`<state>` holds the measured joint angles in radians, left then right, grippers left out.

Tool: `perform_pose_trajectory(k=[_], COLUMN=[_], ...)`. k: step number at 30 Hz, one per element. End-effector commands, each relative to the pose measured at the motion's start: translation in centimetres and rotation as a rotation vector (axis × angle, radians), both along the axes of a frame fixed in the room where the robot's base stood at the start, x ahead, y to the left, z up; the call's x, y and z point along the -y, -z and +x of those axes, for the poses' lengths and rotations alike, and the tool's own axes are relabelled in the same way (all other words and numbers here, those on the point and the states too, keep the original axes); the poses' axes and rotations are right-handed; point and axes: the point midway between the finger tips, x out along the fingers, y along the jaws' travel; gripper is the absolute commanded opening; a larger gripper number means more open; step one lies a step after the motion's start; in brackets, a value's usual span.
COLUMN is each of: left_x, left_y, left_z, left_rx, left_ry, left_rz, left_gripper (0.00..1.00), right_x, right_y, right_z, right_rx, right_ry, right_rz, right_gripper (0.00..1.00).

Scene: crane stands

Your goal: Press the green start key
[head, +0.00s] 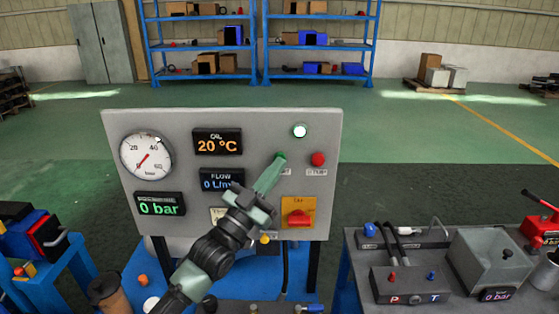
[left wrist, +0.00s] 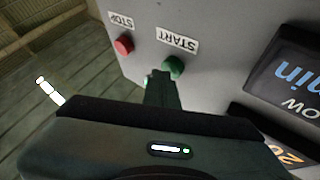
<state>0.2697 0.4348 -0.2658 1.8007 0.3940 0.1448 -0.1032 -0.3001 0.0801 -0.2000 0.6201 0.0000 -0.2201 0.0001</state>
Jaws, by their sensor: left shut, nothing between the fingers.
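The green start key (left wrist: 174,67) is a round button on the grey panel (head: 330,125), beside the START label (left wrist: 177,41) in the left wrist view. My left gripper (head: 279,160) reaches up to the panel with its fingers shut and empty. In the left wrist view its fingertips (left wrist: 161,75) are right beside the green key and cover part of its edge. I cannot tell whether they touch it. In the head view the fingers hide most or all of the key. My right gripper is not in view.
The red stop key (head: 318,159) sits close to the right of the fingers. A lit lamp (head: 300,131) is above, and a red rotary switch (head: 299,217) on a yellow plate is below. Displays and a round gauge (head: 146,157) fill the left. A bench (head: 362,290) stands right.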

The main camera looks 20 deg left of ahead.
Motion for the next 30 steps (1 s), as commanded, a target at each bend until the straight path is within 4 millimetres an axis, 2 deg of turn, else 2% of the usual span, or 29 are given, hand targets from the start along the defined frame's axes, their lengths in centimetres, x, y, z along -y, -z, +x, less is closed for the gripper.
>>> perform_pose_trajectory(k=[9,20,30], left_x=[0.4,0.5,1.5], left_y=[0.0,0.0,-0.1], left_z=[-1.5,-1.8,-5.0], left_rx=[-0.001,-0.001,-0.003], left_ry=[-0.001,0.000,0.001], left_rz=[-0.001,-0.001,-0.001], left_gripper=[0.00,0.00,0.00], right_x=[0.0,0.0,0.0], right_y=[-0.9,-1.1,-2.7], right_z=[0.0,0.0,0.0], right_rx=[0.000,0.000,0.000], right_ry=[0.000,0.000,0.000], right_rz=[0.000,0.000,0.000], right_gripper=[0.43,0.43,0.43])
